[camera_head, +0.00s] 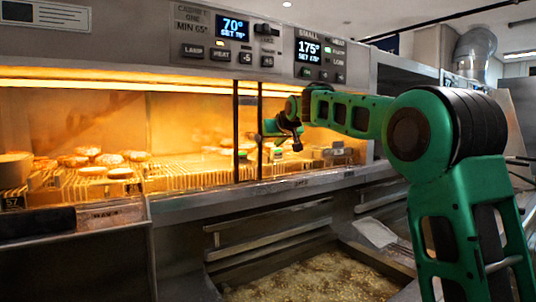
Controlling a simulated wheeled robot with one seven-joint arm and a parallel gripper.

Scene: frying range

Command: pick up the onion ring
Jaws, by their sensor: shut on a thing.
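My gripper (287,142) is at the end of my green arm, in front of the lit heated cabinet (228,194), just right of its dark upright posts. It is small and dark in this view. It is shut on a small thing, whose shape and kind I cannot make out. I cannot pick out an onion ring for certain anywhere in view. Several round browned food pieces (109,159) lie on the wire rack at the cabinet's left.
A fryer vat (310,277) with bubbling oil is below the cabinet, at the bottom centre. Dark upright posts (237,130) stand close left of my gripper.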

